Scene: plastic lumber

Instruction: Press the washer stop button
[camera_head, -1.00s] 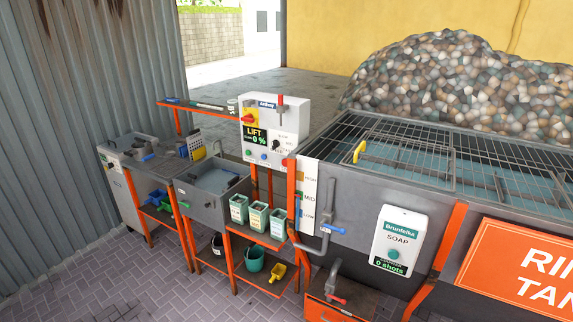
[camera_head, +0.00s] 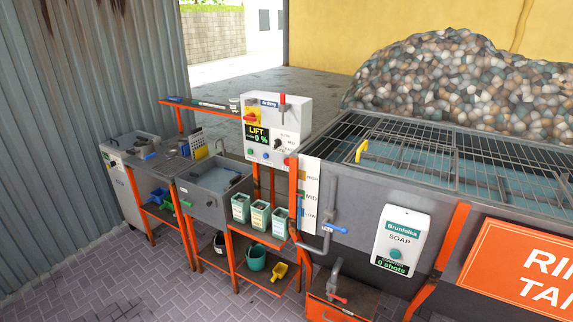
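A white control box (camera_head: 277,132) stands on the orange frame behind the tank's left end. Its display (camera_head: 257,134) reads "LIFT" and 0 %. A yellow-and-red switch (camera_head: 252,117) sits above the display, and a black knob (camera_head: 278,144) sits to its right. A small green button (camera_head: 250,152) and a blue button (camera_head: 265,156) lie along the lower front. A red button at the lower right is partly hidden by the frame. No readable label marks a stop button. Neither gripper is in view.
A grey tank with a grated top (camera_head: 440,150) fills the right, with a soap dispenser (camera_head: 401,243) on its front. A sink (camera_head: 212,186), several small labelled bins (camera_head: 260,215) and a teal bucket (camera_head: 256,258) stand left. The paved floor (camera_head: 170,285) in front is clear.

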